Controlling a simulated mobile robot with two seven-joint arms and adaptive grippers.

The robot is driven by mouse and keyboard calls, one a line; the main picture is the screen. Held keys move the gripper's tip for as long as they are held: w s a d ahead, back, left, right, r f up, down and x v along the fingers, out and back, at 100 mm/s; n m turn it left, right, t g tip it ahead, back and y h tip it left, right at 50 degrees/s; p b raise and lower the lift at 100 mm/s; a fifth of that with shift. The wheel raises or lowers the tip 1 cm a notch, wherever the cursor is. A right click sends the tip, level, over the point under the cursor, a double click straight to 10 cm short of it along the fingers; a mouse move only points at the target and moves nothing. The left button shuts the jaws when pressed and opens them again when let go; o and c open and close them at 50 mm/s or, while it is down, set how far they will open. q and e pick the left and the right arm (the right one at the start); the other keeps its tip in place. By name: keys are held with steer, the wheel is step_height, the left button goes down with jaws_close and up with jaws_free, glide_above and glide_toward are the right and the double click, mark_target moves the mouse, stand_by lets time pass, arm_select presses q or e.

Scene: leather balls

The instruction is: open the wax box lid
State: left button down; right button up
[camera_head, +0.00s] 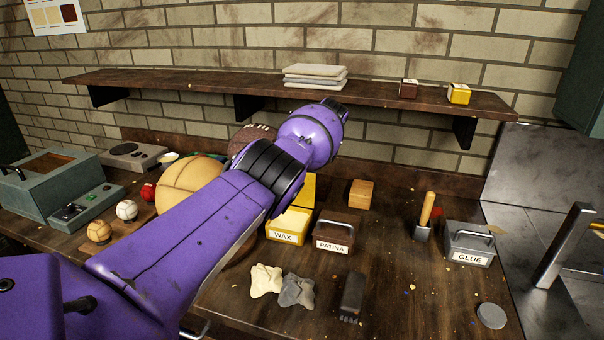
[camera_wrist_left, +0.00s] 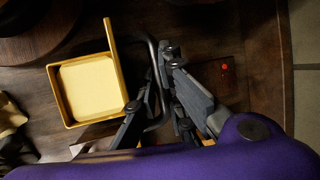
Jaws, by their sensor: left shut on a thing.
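The yellow wax box (camera_head: 285,238) stands on the workbench, its label facing front. Its yellow lid (camera_head: 309,188) is raised at the back, partly hidden behind my left arm. In the left wrist view the open box (camera_wrist_left: 57,98) shows a pale yellow inside, and the lid (camera_wrist_left: 113,50) stands up edge-on. The dark lid handle (camera_wrist_left: 153,48) sticks out from the lid. My left gripper (camera_wrist_left: 163,88) is shut on this handle; the fingers partly cover it. In the head view my arm hides these fingers. My right gripper is in neither view.
A brown patina box (camera_head: 323,246) stands close to the right of the wax box. Two cloths (camera_head: 297,291) and a brush (camera_head: 351,294) lie in front. A grey glue box (camera_head: 485,243) is further right. A shelf (camera_head: 400,93) runs above the bench.

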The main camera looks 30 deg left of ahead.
arm_select(q)
steer(key=shift+w+f, duration=0.15)
steer(key=shift+f, duration=0.15)
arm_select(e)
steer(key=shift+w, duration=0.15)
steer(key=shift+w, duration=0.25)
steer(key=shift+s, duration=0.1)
